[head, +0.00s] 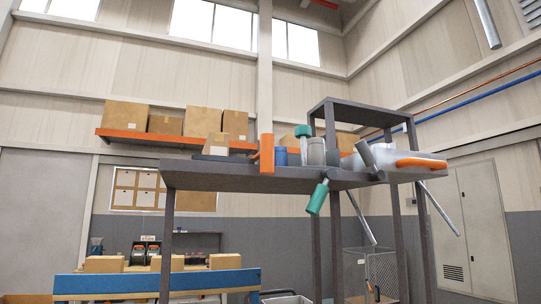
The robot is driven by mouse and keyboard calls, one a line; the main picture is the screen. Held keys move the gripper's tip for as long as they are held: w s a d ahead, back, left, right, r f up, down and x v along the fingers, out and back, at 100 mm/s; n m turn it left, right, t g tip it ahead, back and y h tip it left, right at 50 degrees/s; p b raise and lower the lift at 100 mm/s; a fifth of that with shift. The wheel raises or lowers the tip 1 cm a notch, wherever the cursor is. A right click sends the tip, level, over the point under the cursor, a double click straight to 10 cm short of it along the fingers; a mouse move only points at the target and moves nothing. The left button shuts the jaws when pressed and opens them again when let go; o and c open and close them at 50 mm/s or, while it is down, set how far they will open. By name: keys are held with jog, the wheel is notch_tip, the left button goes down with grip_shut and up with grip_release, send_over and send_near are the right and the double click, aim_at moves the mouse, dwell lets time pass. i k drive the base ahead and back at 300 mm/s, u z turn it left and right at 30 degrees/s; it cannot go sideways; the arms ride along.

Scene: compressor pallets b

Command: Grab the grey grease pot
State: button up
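A grey pot (316,151), which looks like the grease pot, stands upright on the dark raised shelf (230,176), near the middle of its top. A blue can (281,156) stands to its left, and an orange cylinder (266,155) stands left of that. A green-topped item (302,134) shows right behind or beside the pot. A tilted grey cylinder (367,156) is to the right, close to a light grey body with an orange handle (420,162). My gripper is not recognisable in this view.
A green cylinder (317,199) hangs tilted at the shelf's front edge. Slanted metal rods (440,207) show below right. Cardboard boxes (205,122) sit on an orange rack behind. A blue beam (155,281) crosses the lower left. A wire cage (381,268) stands underneath.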

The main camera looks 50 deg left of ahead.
aim_at(316, 152)
jog(key=u, duration=1.1)
jog(key=i, duration=0.15)
jog(key=u, duration=0.05)
